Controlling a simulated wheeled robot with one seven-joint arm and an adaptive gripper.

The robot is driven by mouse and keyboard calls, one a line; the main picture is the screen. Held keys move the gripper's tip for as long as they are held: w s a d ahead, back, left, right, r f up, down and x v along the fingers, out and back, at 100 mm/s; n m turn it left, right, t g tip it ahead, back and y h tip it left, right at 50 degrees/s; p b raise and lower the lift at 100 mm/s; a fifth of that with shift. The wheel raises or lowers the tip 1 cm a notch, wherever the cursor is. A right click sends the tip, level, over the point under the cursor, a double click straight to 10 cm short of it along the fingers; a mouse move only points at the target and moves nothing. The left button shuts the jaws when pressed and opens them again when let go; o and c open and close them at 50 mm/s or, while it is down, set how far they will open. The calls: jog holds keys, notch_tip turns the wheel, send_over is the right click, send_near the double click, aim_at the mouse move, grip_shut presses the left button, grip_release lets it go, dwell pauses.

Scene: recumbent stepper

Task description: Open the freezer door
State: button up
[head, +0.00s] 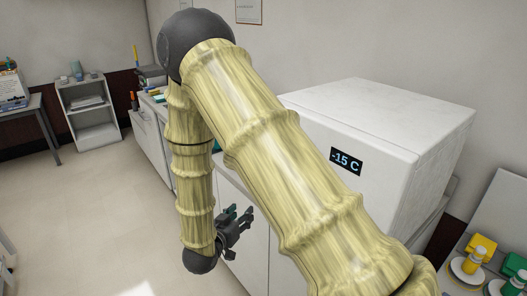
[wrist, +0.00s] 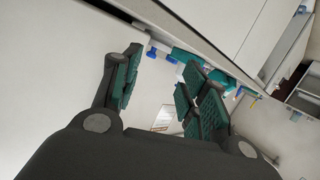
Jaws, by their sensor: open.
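The white freezer (head: 385,180) is a box on the right of the head view. Its front face bears a dark display (head: 347,161) that reads -15 C. My arm crosses in front of the freezer and hides the left and lower parts of this face; I see no handle or door gap. The front looks closed. My gripper (head: 237,223) is open and empty, low and left of the freezer, beside the white cabinet fronts. In the wrist view its green-padded fingers (wrist: 160,92) are spread, with nothing between them. I cannot make out the freezer in the wrist view.
A white cabinet (head: 255,242) runs along the wall, with items on its far end. A small shelf (head: 92,112) and a desk (head: 30,108) stand at the back left. The floor (head: 95,210) at left is clear.

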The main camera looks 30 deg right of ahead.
notch_tip(320, 180, up, 16)
jog(key=m+g+h+p, duration=0.2)
jog(key=m+g+h, duration=0.2)
jog(key=m+h, duration=0.1)
jog(key=p+x, duration=0.4)
jog(key=x, duration=0.7)
jog(key=shift+r, duration=0.15)
jog(key=shift+s, duration=0.1)
grip_shut()
